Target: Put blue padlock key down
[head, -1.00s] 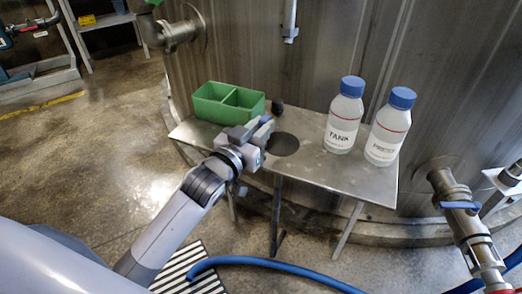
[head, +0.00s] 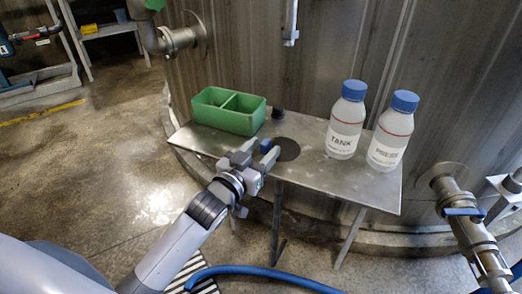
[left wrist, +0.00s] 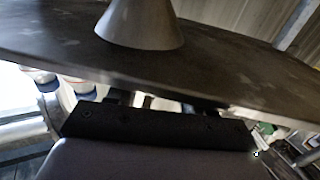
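My left gripper (head: 261,151) is over the left part of the metal table, its two fingers spread apart. A small blue piece (head: 265,145), which looks like the blue padlock key, shows between the fingertips, at or just above the table top. Its lower part is hidden by the gripper, and I cannot tell whether it touches a finger. In the left wrist view the fingers are mostly hidden below the table edge and the key cannot be made out.
The metal table (head: 310,175) holds a green divided bin (head: 228,121), a small black object (head: 278,112), a dark round patch (head: 287,149) and two blue-capped bottles (head: 345,130) (head: 391,138). A valve pipe (head: 462,215) is at right.

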